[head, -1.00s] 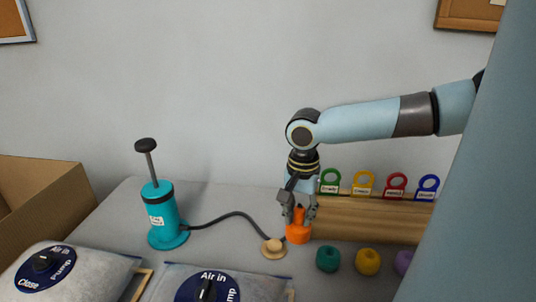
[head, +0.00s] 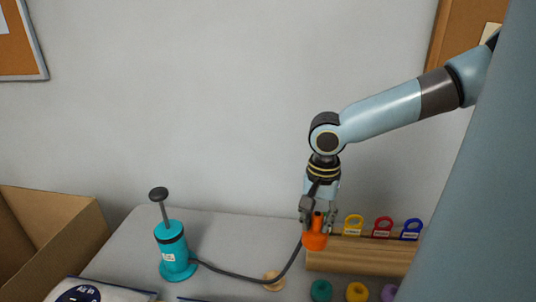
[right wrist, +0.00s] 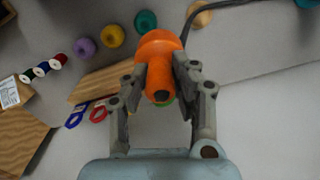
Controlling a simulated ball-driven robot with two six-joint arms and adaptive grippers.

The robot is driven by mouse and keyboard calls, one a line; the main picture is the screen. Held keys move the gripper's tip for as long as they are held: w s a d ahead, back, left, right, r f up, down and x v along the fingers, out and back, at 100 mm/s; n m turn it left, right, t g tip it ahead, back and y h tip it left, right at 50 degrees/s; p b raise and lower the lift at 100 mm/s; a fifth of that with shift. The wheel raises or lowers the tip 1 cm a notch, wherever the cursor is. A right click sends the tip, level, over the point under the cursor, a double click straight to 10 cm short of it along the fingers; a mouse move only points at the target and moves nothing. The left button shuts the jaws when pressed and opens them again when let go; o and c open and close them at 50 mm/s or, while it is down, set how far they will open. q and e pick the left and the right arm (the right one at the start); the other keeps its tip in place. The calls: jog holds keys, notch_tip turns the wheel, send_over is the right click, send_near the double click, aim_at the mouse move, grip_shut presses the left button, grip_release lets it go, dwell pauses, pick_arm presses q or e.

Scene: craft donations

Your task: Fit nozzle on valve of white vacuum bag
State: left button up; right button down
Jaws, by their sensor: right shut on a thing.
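The orange nozzle (head: 316,238) is held by my right gripper (head: 318,212), which is shut on it above the table. It also shows between the fingers in the right wrist view (right wrist: 160,55). A dark hose runs from the nozzle down to the teal hand pump (head: 173,250), which stands upright on the left of the table. At the bottom edge of the head view, part of a vacuum bag (head: 125,295) with a dark blue round label (head: 82,294) shows. The valves are out of view or cut off. My left gripper is not in view.
A cardboard box (head: 60,225) is at the left.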

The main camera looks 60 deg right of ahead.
jog(key=shift+w+a+r, duration=0.1)
jog(key=shift+w+r, duration=0.15)
jog(key=shift+r, duration=0.2)
jog(key=shift+w+a+f, duration=0.15)
jog(key=shift+w, duration=0.05)
jog(key=w+a+b, duration=1.9)
jog(key=w+a, duration=2)
jog(key=w, duration=0.3)
pick_arm(q)
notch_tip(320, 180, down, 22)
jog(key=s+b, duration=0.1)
jog(key=b, duration=0.2)
pick_arm(e)
jog(key=shift+s+d+f, duration=0.1)
jog(key=shift+f, duration=2.7)
pick_arm(q)
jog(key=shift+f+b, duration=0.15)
jog(key=shift+b, duration=0.3)
pick_arm(e)
jog(key=shift+f, duration=0.3)
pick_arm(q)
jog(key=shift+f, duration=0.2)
pick_arm(e)
jog(key=shift+f, duration=0.35)
pick_arm(q)
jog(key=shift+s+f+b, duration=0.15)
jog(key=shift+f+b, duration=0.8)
jog(key=shift+b, duration=0.25)
pick_arm(e)
jog(key=shift+f, duration=1.4)
